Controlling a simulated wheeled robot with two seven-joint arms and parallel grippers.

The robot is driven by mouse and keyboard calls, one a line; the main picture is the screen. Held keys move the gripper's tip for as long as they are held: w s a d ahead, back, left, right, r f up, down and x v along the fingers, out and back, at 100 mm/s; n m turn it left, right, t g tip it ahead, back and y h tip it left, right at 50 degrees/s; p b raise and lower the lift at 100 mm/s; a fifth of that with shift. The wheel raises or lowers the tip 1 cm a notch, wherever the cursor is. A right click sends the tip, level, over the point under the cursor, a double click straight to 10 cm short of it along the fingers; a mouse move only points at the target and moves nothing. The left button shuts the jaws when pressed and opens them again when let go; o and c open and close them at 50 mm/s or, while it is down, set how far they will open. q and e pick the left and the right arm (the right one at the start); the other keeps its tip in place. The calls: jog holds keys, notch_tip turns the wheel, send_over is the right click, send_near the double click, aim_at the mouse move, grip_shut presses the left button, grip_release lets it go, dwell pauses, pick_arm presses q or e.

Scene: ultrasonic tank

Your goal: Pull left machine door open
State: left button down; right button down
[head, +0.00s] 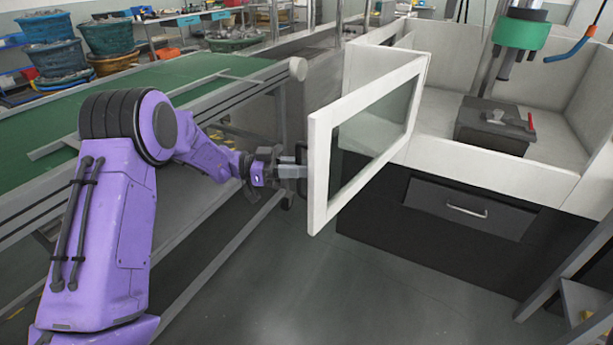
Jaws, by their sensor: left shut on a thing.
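The left machine door (318,172) is a white frame with a glass pane. It stands swung out from the white machine (490,180), over the floor. My left gripper (300,171) is at the door's outer edge, on its left side, shut on the dark door handle (302,153). The handle is partly hidden by the gripper and the door frame. My right gripper is not in view.
A green conveyor (190,75) with a metal frame runs along the left, close to my left arm. Inside the machine a dark block (490,128) sits below a green tool head (520,32). A dark drawer (470,205) is below. Grey floor (290,290) is clear in front.

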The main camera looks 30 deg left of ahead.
pick_arm(q)
jog(key=shift+w+a+r, duration=0.1)
jog(key=shift+r, duration=0.05)
jog(key=c, duration=1.2)
grip_release()
jog(key=b+v, duration=0.2)
jog(key=v, duration=0.8)
jog(key=shift+a, duration=0.2)
